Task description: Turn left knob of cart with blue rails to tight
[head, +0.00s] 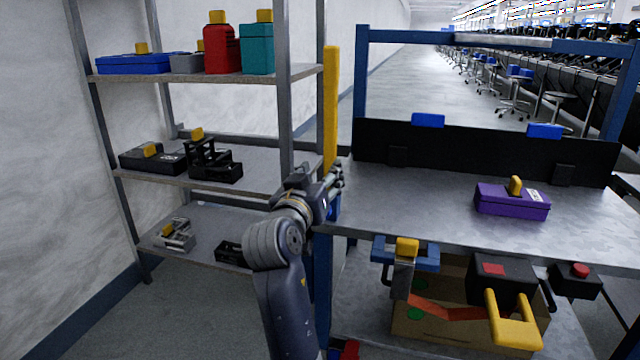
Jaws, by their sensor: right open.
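The cart with blue rails (560,47) stands on the right, with a grey metal top and an upright black panel (480,150) at its back. The panel has a blue piece on its upper left edge (428,120) and another on the upper right (545,131). Small dark blocks sit low on the panel, one at left (397,156) and one at right (563,175). I cannot tell which part is the left knob. My right gripper (335,180) is open at the cart's left edge, beside a yellow upright bar, left of the panel. My left gripper is not in view.
A grey shelf rack (190,180) at left holds several boxes and tools. A purple toolbox (512,200) sits on the cart top. A cardboard box (450,330) and tools with yellow handles are below. The cart top's middle is clear.

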